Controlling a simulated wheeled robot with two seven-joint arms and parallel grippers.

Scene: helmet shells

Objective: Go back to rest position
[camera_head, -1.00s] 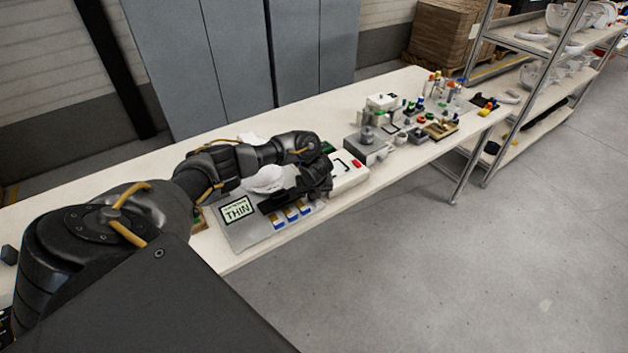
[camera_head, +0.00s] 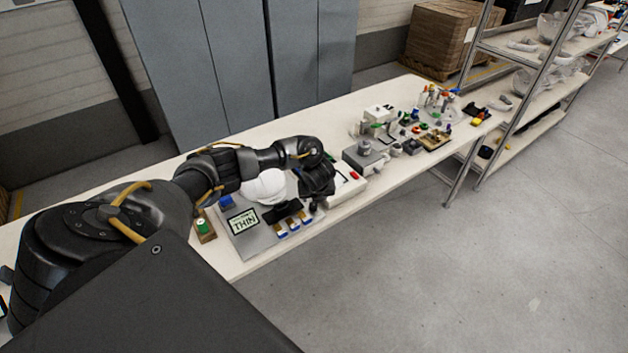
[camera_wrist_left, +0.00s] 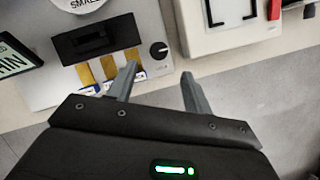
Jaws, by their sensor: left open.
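My left arm comes in from the left in the head view, and its gripper (camera_head: 314,200) is over the table's front edge, beside a grey device. In the left wrist view the two fingers (camera_wrist_left: 155,88) are spread apart with nothing between them. The grey device (camera_head: 249,244) has a screen reading THIN (camera_head: 243,221), a black slot block (camera_wrist_left: 98,38) and a knob. My right gripper does not show.
A white device with a red button (camera_head: 343,190) stands right of the gripper. The long table (camera_head: 225,262) carries several small parts and fixtures farther right. A metal shelf (camera_head: 545,95) with white shells stands beyond its right end. The floor (camera_head: 430,280) in front is clear.

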